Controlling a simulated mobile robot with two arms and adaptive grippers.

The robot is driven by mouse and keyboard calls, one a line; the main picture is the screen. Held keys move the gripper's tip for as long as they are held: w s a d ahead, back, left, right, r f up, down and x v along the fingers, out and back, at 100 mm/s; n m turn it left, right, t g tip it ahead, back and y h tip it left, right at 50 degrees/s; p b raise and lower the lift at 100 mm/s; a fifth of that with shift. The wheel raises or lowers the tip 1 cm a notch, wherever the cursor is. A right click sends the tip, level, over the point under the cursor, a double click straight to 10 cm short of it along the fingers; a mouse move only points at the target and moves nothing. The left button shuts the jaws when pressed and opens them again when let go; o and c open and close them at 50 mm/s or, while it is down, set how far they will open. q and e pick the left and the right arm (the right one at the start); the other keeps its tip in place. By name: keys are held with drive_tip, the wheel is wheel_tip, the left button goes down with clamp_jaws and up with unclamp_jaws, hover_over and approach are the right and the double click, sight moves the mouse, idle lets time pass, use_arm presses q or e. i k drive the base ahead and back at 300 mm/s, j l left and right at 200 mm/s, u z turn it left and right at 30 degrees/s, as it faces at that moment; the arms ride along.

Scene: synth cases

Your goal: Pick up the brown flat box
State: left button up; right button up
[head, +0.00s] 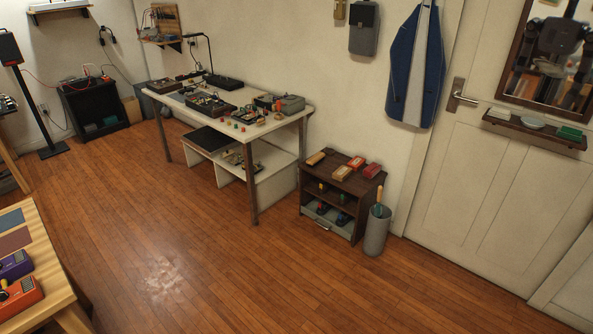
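Several small flat boxes lie on top of a low dark-brown cabinet (340,192) against the wall. A brownish-orange flat box (316,158) lies at its back left corner. A tan box (342,173) lies in the middle, with a red box (356,162) behind it and another red box (372,170) to the right. The boxes are small at this distance, and I cannot tell surely which one is the brown flat box. Neither of my grippers is in view.
A grey bin (376,232) stands right of the cabinet. A white workbench (290,121) crowded with small parts stands to its left. A wooden table (40,270) is at the near left. A door (480,190) is at the right. The wooden floor (230,260) between is clear.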

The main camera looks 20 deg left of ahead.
sight(342, 172)
drive_tip(key=i+l+u, duration=0.8)
drive_tip(key=l, duration=0.45)
drive_tip(key=i+l, duration=0.45)
